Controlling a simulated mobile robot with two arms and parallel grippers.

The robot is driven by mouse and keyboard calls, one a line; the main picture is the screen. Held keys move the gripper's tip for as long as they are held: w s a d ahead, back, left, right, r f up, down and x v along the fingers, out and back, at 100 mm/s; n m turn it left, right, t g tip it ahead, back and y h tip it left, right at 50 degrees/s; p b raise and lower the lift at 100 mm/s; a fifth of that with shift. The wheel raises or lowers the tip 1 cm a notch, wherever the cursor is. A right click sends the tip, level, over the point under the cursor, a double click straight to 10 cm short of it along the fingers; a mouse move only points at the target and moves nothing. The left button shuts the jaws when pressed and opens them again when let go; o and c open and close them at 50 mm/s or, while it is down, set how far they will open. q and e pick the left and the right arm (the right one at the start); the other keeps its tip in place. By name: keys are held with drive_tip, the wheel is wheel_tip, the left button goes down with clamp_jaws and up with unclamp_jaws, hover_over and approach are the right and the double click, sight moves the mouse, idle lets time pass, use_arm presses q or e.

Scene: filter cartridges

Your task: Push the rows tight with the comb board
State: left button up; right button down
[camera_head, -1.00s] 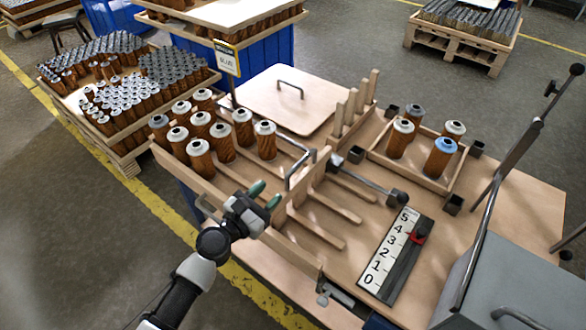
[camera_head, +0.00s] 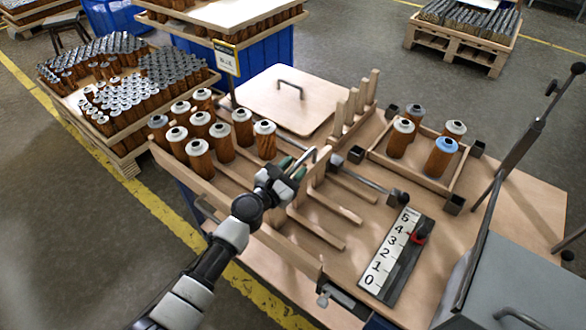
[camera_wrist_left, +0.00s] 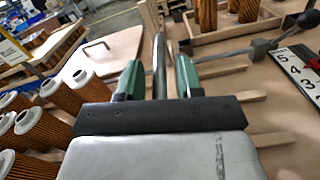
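The comb board (camera_head: 318,168) is a pale upright wooden board with a bent metal handle (camera_head: 300,160), standing over wooden slats (camera_head: 318,231) on the bench. My left gripper (camera_head: 290,172) is at the handle and partly covers it and the board. In the left wrist view the green-tipped fingers (camera_wrist_left: 159,80) are apart, with the metal handle bar (camera_wrist_left: 160,62) between them and gaps visible on both sides. Several brown filter cartridges (camera_head: 223,142) with pale caps stand in rows left of the board; they also show in the wrist view (camera_wrist_left: 42,128). My right gripper is not in view.
A number scale (camera_head: 385,266) with a red pointer (camera_head: 418,236) lies to the right, near a rod with a black knob (camera_head: 401,198). A wooden tray (camera_head: 405,172) holds several cartridges, one blue-capped.

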use_arm(q)
clamp_jaws()
drive_tip(key=shift+w+a, duration=0.1)
drive_tip(key=w+a+b, duration=0.5)
drive_tip(key=w+a, duration=0.2)
drive_tip(key=a, duration=0.2)
drive_tip(key=w+a+b, duration=0.6)
drive_tip(key=w+a, duration=0.1)
drive_tip(key=a, duration=0.3)
drive_tip(key=shift+a, duration=0.15)
drive_tip(key=shift+o, duration=0.7)
unclamp_jaws()
drive_tip(key=v, duration=1.1)
